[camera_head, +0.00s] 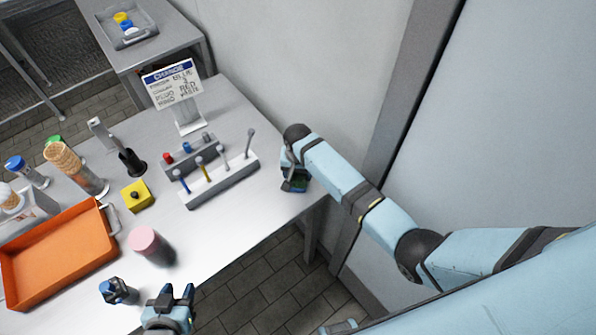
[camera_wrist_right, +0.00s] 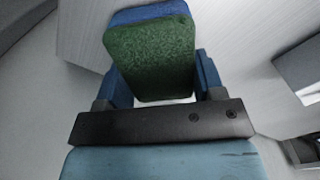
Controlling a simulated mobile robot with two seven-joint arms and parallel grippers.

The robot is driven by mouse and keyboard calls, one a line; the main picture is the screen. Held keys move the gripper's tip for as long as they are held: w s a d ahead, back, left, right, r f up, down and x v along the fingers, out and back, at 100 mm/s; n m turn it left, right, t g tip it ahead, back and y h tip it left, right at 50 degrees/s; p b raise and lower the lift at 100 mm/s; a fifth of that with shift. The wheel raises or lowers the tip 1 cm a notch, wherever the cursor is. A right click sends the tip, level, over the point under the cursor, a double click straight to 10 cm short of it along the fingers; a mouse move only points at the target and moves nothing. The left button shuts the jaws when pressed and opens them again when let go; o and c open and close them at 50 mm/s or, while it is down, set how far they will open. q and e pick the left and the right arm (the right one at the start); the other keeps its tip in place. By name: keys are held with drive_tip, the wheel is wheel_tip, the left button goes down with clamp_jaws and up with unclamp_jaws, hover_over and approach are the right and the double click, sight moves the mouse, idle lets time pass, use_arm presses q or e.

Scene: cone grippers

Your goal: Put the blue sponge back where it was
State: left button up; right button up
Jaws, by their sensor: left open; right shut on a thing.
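The blue sponge (camera_wrist_right: 150,50) has a green scouring side that faces the right wrist camera and a blue layer at its far edge. My right gripper (camera_wrist_right: 160,80) is shut on it, one finger on each side. In the head view my right gripper (camera_head: 293,181) is at the right end of the table, beside the rack, and the sponge (camera_head: 298,184) shows as a small dark green patch. I cannot tell whether it touches the table. My left gripper (camera_head: 175,293) is open and empty at the table's front edge.
A grey rack (camera_head: 222,184) with several upright tools stands left of my right gripper. A sign (camera_head: 172,84), yellow block (camera_head: 137,195), pink cylinder (camera_head: 150,246), small blue-grey object (camera_head: 115,290) and orange tray (camera_head: 60,258) are also on the table. Bare tabletop (camera_head: 235,110) lies behind the rack.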

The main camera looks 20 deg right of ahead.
drive_tip(key=shift+f, duration=0.15)
drive_tip(key=o, duration=0.9)
wheel_tip(320, 180, up, 12)
drive_tip(key=n+t, duration=0.2)
hover_over(301, 182)
drive_tip(key=s, duration=0.1)
drive_tip(key=shift+y, duration=0.4)
drive_tip(key=f, duration=0.5)
drive_tip(key=shift+s+d+f, duration=0.1)
drive_tip(key=shift+d+f, duration=0.15)
drive_tip(key=shift+f, duration=0.1)
drive_tip(key=s+d+n+t+y, duration=0.2)
drive_tip(key=s+n+t, duration=0.4)
drive_tip(key=s, duration=1.5)
drive_tip(key=t, duration=0.3)
drive_tip(key=shift+d, duration=0.3)
